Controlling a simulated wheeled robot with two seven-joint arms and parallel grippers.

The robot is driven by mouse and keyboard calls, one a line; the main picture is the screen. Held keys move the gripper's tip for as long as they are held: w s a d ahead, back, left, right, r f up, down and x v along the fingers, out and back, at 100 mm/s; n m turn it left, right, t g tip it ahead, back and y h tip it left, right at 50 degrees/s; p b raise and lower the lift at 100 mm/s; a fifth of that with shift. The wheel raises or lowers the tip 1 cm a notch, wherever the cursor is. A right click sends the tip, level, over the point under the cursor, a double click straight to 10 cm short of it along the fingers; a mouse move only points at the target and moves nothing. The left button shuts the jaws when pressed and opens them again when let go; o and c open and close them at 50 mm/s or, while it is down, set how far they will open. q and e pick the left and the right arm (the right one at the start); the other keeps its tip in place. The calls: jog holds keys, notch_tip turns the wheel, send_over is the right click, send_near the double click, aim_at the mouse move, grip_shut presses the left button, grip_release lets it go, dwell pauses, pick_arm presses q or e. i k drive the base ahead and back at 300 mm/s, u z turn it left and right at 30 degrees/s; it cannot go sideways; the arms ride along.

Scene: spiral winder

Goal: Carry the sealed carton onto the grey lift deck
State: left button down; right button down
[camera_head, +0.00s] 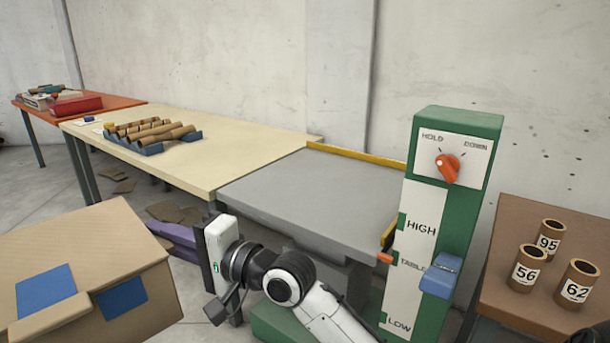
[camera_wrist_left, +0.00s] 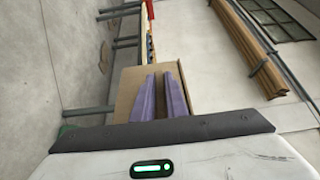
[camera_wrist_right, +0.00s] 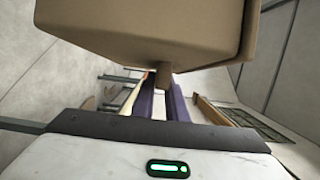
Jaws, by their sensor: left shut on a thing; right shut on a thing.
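The sealed carton (camera_head: 80,265), brown with blue patches, is at the lower left of the head view, apart from the grey lift deck (camera_head: 320,190). My right gripper (camera_head: 175,235), with purple fingers, is at the carton's right side. In the right wrist view its fingers (camera_wrist_right: 160,88) close on a small brown peg-like part under the carton (camera_wrist_right: 150,25). My left gripper shows only in the left wrist view, its purple fingers (camera_wrist_left: 161,82) shut against the carton (camera_wrist_left: 130,88). The exact contact there is hidden. The deck is empty.
A green lift post (camera_head: 455,200) with an orange knob (camera_head: 447,168) stands right of the deck; an orange marker (camera_head: 385,258) is by TABLE. A yellow rail edges the deck's back. A cream table (camera_head: 230,150) with tubes adjoins left. Numbered tubes (camera_head: 528,268) stand on a brown table at right.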

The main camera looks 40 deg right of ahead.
aim_at(311, 178)
jog(key=i, duration=2.3)
jog(key=z, duration=2.75)
jog(key=i, duration=0.5)
jog(key=u, duration=0.05)
